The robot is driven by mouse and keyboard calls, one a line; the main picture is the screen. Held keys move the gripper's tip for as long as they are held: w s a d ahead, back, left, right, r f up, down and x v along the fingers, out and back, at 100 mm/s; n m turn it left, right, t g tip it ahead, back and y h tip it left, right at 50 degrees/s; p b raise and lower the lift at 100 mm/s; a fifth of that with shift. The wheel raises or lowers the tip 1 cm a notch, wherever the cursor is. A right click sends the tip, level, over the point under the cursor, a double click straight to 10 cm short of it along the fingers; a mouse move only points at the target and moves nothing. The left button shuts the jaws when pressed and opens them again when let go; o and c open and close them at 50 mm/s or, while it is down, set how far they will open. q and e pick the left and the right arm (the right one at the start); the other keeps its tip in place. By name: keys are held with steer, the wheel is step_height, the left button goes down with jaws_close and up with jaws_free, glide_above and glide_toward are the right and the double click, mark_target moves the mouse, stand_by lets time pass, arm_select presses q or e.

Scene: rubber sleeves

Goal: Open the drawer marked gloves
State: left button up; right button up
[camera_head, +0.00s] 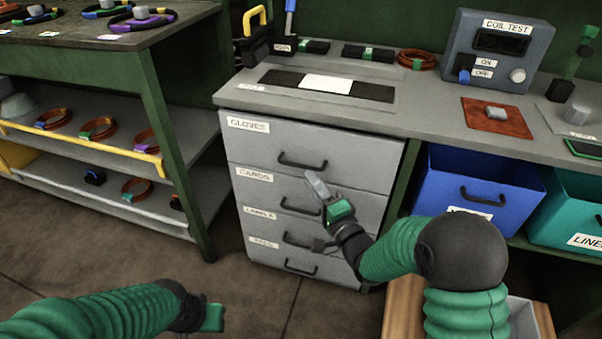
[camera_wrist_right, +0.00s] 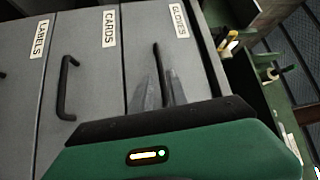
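The grey drawer unit stands under the bench, with the drawer marked GLOVES (camera_head: 245,146) at the top. It is shut, and its dark bar handle (camera_head: 302,161) shows clear in the head view. My right gripper (camera_head: 318,187) is in front of the drawers, below that handle. In the right wrist view the fingers (camera_wrist_right: 160,88) stand apart and point toward the GLOVES handle (camera_wrist_right: 157,57), which they partly cover. Contact with it does not show. My left gripper (camera_head: 208,318) is low at the left, away from the drawers, its fingers hidden.
Drawers marked CARDS (camera_head: 255,176), a blurred label, and another below are shut. A blue bin (camera_head: 480,190) and a teal bin (camera_head: 575,205) stand to the right. The bench top (camera_head: 430,115) juts above the drawers. Open floor (camera_head: 275,305) lies in front.

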mark_target(304, 167)
steer(key=x, duration=0.1)
steer(key=b+x, duration=0.1)
steer(key=x, duration=0.1)
steer(key=d+x, duration=0.1)
steer(key=x, duration=0.1)
steer(key=shift+w+f+b, duration=0.15)
steer(key=shift+w+b, duration=0.05)
steer(key=shift+b, duration=0.1)
steer(key=shift+w+a, duration=0.25)
steer(key=shift+w, duration=0.05)
steer(key=shift+w+a+r, duration=0.1)
steer(key=shift+a+r, duration=0.1)
steer(key=shift+a, duration=0.15)
steer(key=shift+d, duration=0.15)
jaws_close()
steer(key=shift+d+f, duration=0.1)
steer(key=shift+f, duration=0.1)
